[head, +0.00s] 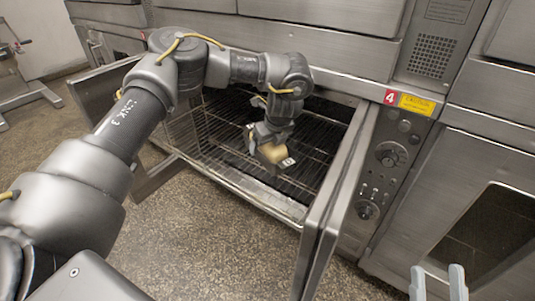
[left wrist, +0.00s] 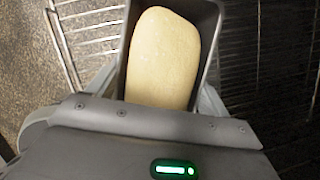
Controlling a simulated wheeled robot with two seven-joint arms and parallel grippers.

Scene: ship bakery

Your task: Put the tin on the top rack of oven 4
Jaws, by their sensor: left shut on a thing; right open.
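The tin (left wrist: 206,20) is a dark loaf tin with pale dough (left wrist: 163,55) in it, seen in the left wrist view. My left gripper (head: 272,148) is shut on the tin and holds it inside the opening of oven 4 (head: 391,97), above the wire rack (head: 225,125). In the head view the gripper hides most of the tin, and the pale dough (head: 274,153) shows below it. I cannot tell whether the tin touches the rack. My right gripper (head: 438,283) is open and empty at the bottom right, in front of the ovens.
Oven 4's doors stand open, one at the left (head: 105,95) and one at the right (head: 335,205), on either side of the opening. A control panel (head: 385,165) is right of it. Another oven with a window (head: 480,235) is further right. The speckled floor (head: 220,240) in front is clear.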

